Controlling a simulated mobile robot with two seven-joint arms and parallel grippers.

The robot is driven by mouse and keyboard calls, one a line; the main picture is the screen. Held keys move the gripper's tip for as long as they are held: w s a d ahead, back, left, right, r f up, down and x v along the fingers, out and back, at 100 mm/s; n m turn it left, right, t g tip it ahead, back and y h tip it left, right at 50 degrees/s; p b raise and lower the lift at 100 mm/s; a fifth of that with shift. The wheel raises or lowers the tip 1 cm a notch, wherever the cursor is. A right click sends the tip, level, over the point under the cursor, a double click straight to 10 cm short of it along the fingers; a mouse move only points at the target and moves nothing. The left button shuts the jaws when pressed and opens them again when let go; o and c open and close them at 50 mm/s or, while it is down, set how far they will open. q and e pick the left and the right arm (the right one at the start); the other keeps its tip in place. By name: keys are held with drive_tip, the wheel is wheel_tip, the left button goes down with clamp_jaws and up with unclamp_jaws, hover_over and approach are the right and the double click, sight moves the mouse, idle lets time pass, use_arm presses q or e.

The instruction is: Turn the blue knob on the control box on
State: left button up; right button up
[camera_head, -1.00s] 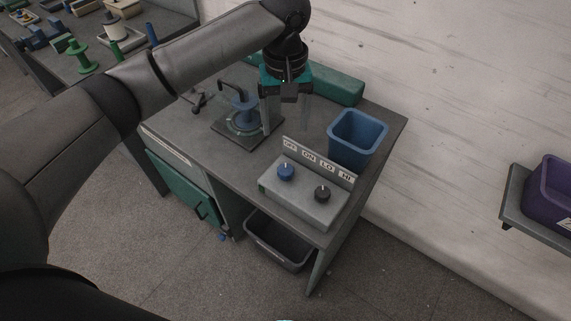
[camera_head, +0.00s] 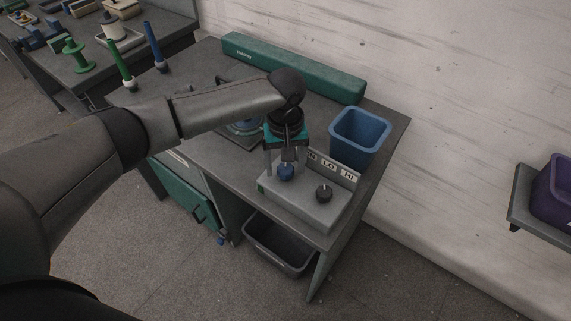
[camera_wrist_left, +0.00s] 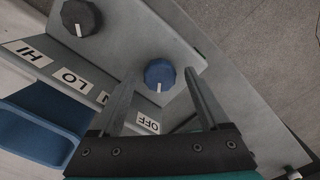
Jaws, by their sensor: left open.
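The grey control box (camera_head: 304,205) stands near the front right of the workbench. Its blue knob (camera_head: 286,172) is on the left and a black knob (camera_head: 324,192) is on the right. My left gripper (camera_head: 285,168) is over the box, pointing down, open. In the left wrist view the blue knob (camera_wrist_left: 159,73) lies just beyond and between the two fingertips (camera_wrist_left: 158,75), its white mark pointing toward the OFF label (camera_wrist_left: 148,123). I cannot tell whether the fingers touch it. The ON label is mostly hidden by a finger. My right gripper is not in view.
A blue bin (camera_head: 359,137) stands behind the box. A long green case (camera_head: 290,66) lies along the bench's back. A dark bin (camera_head: 278,245) sits below the bench. A purple bin (camera_head: 553,190) is on a wall shelf at right.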

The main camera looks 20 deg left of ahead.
use_arm(q)
clamp_jaws()
idle(0.7)
